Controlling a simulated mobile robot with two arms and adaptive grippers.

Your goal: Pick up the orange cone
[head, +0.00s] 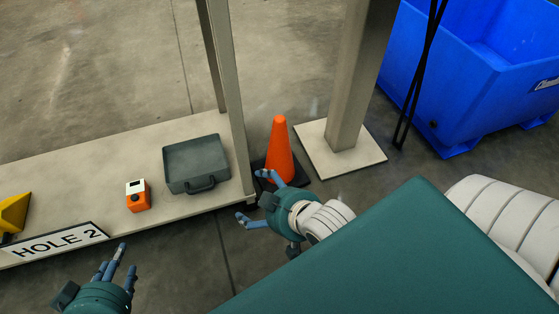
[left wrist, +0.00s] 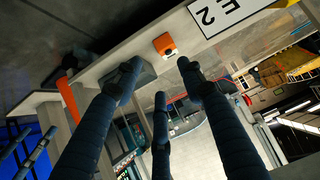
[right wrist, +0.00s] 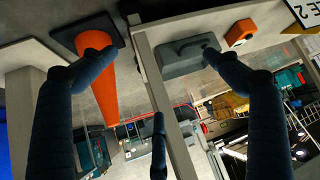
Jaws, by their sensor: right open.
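The orange cone (head: 279,145) stands upright on its dark square base on the floor, just right of the table's end. My right gripper (head: 251,196) is open and empty, in front of the cone, its upper finger overlapping the cone's base in the head view. In the right wrist view the cone (right wrist: 106,98) is at the left, partly covered by one finger; I cannot tell whether they touch. My left gripper (head: 121,263) is open and empty below the table's front edge. The cone (left wrist: 69,100) also shows at the left of the left wrist view.
A table (head: 80,165) bears a grey case (head: 196,162), an orange device (head: 139,197) and a yellow object (head: 14,212). A "HOLE 2" sign (head: 55,244) is at its front. A post (head: 349,100) stands right of the cone, and a blue bin (head: 470,95) further right.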

